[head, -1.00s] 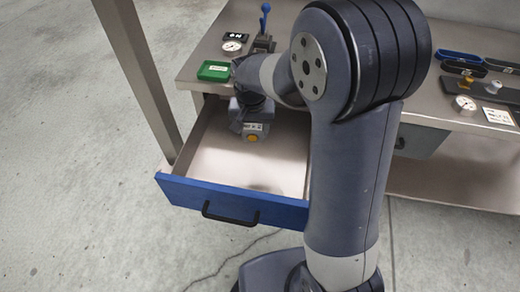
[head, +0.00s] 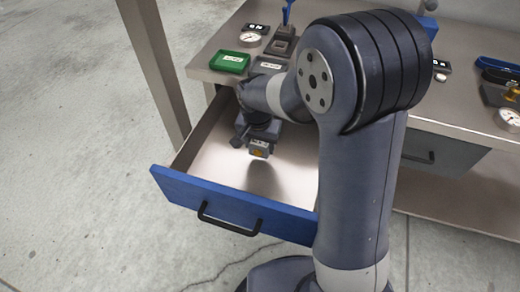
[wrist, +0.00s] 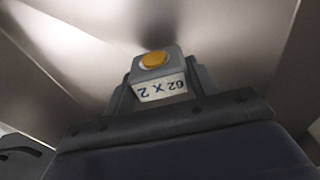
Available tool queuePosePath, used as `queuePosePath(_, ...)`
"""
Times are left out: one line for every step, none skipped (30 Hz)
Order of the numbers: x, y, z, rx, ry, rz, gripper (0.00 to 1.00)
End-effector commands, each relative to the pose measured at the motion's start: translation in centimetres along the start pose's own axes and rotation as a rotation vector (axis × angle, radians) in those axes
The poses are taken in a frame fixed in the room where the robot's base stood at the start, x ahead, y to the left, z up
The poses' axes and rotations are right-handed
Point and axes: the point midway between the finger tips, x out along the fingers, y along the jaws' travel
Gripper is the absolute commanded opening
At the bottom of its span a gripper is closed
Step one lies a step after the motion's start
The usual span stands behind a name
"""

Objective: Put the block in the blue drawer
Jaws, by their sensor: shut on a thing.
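The blue drawer (head: 232,206) is pulled open below the bench, with a blue front, a black handle and a bare pale metal inside. My gripper (head: 259,146) is over the drawer's inside, pointing down. It is shut on a small grey block (head: 258,153) with an orange-yellow round spot. In the wrist view the block (wrist: 152,66) sits between the fingers, with a white label that reads upside down. The drawer floor shows behind it. A shadow lies below the block, which seems to be held above the floor. My arm hides the drawer's right side.
The metal bench (head: 205,62) carries a green tray (head: 230,62), a dial gauge (head: 250,39) and a blue-handled device (head: 284,38) at the back left. A closed grey drawer (head: 440,160) is right of my arm. A bench leg (head: 160,75) stands left of the open drawer.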

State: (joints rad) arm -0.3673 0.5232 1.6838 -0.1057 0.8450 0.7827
Motion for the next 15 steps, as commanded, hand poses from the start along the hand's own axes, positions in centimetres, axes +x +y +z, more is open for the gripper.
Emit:
queuePosePath(1.0,0.1,0.2,0.000,-0.003,0.003,0.17)
queuePosePath(1.5,0.1,0.2,0.000,-0.003,0.003,0.17)
queuePosePath(2.0,0.0,0.2,0.000,-0.002,0.002,0.17)
queuePosePath(2.3,0.0,0.3,0.000,-0.002,0.002,0.17)
queuePosePath(2.5,0.0,0.3,0.000,-0.002,0.002,0.17)
queuePosePath(2.6,0.0,0.3,0.000,0.000,0.001,0.17)
queuePosePath(2.5,0.0,0.3,0.000,0.000,0.000,0.17)
queuePosePath(2.5,0.0,0.3,0.000,0.001,0.000,0.17)
queuePosePath(2.5,0.0,0.3,0.000,0.001,0.000,0.17)
queuePosePath(2.5,0.0,0.3,0.000,0.001,0.000,0.17)
queuePosePath(2.5,0.0,0.3,0.000,0.001,0.000,0.17)
queuePosePath(2.5,0.0,0.3,0.000,0.000,0.000,0.17)
queuePosePath(2.6,0.0,0.3,0.000,0.000,0.000,0.17)
queuePosePath(2.7,0.0,0.3,0.000,0.000,0.000,0.17)
queuePosePath(2.8,0.0,0.3,0.000,0.000,0.000,0.17)
